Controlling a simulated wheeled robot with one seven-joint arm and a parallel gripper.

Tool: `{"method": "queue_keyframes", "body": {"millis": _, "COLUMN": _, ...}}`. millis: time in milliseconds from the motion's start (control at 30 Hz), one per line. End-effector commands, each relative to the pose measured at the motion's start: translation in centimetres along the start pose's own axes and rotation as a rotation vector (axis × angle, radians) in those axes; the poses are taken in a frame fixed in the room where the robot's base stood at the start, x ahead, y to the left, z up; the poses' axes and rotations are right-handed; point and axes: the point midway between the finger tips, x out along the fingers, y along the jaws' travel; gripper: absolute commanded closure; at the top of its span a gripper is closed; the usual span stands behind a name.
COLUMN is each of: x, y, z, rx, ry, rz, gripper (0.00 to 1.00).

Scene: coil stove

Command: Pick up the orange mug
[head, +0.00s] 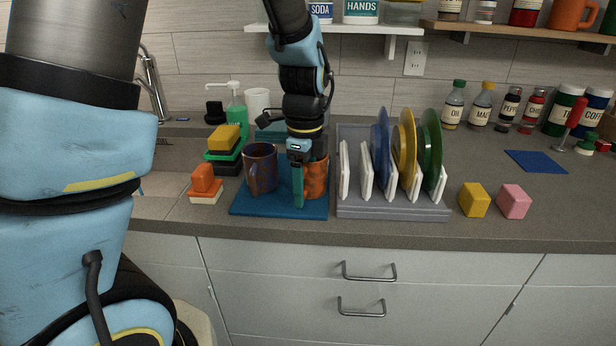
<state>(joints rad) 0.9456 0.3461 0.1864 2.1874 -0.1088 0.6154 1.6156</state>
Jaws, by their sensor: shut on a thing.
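The orange mug (317,181) stands on a blue mat (262,209) on the counter, just left of the dish rack. My gripper (298,190) points down at the mug's left side and is shut on it. A green finger covers part of the mug, and its rim is partly hidden behind the gripper. The mug looks upright; I cannot tell whether its base touches the mat. A brown and purple mug (260,170) stands on the same mat, just left of my gripper.
A grey dish rack (392,210) with several coloured plates stands close on the right. Stacked sponges and blocks (205,183) sit to the left. Yellow (474,200) and pink (514,202) blocks lie right of the rack. Shelves (392,30) hang above. Another orange mug (571,14) is on the upper right shelf.

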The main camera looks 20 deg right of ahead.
Motion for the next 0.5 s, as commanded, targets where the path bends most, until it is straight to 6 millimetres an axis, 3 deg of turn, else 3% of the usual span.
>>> {"method": "queue_keyframes", "body": {"millis": 67, "x": 0.02, "y": 0.06, "z": -0.02, "rx": 0.001, "ry": 0.000, "rz": 0.002, "gripper": 0.62}}
{"method": "queue_keyframes", "body": {"millis": 400, "x": 0.04, "y": 0.08, "z": -0.05, "rx": 0.002, "ry": 0.000, "rz": 0.003, "gripper": 1.00}}
{"method": "queue_keyframes", "body": {"millis": 500, "x": 0.04, "y": 0.09, "z": -0.07, "rx": 0.002, "ry": 0.000, "rz": 0.003, "gripper": 1.00}}
